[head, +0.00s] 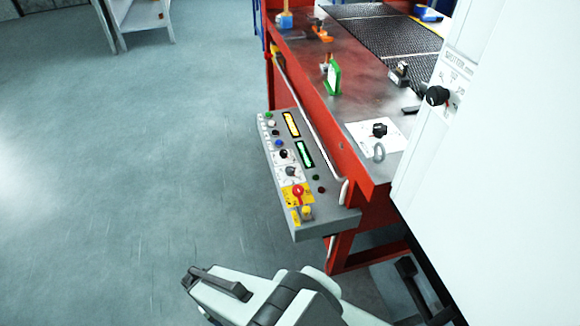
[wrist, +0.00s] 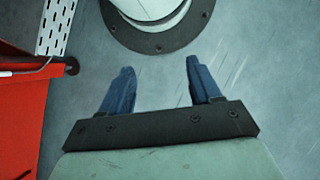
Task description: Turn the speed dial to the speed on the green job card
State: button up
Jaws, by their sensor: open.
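The control panel (head: 318,215) is a sloping grey box on the front of the red table. It carries two small dials, an upper black one (head: 284,154) and a lower one (head: 291,171), each on a white plate. I cannot read their labels or settings, so which is the speed dial is unclear. A card in a green frame (head: 333,78) stands on the table, turned nearly edge-on, its writing unreadable. My gripper (wrist: 158,75) is open and empty above bare floor.
The panel also has two lit displays (head: 291,124), several buttons and a red switch (head: 298,192) on yellow. A loose black knob (head: 380,130) sits on a white sheet. A white cabinet (head: 490,100) with another black knob (head: 437,95) blocks the right.

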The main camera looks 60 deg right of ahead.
jog(key=w+d+r+m+t, duration=0.2)
jog(key=w+d+r+m, duration=0.5)
jog(key=w+d, duration=0.45)
notch_tip(320, 180, up, 36)
jog(key=f+m+t, duration=0.1)
jog(key=m+t, duration=0.3)
jog(key=m, duration=1.1)
send_over(290, 169)
jog(key=shift+h, duration=0.4)
jog(key=shift+f, duration=6.6)
jog(key=shift+c, duration=0.4)
jog(key=c, duration=1)
jog(key=shift+o, duration=0.2)
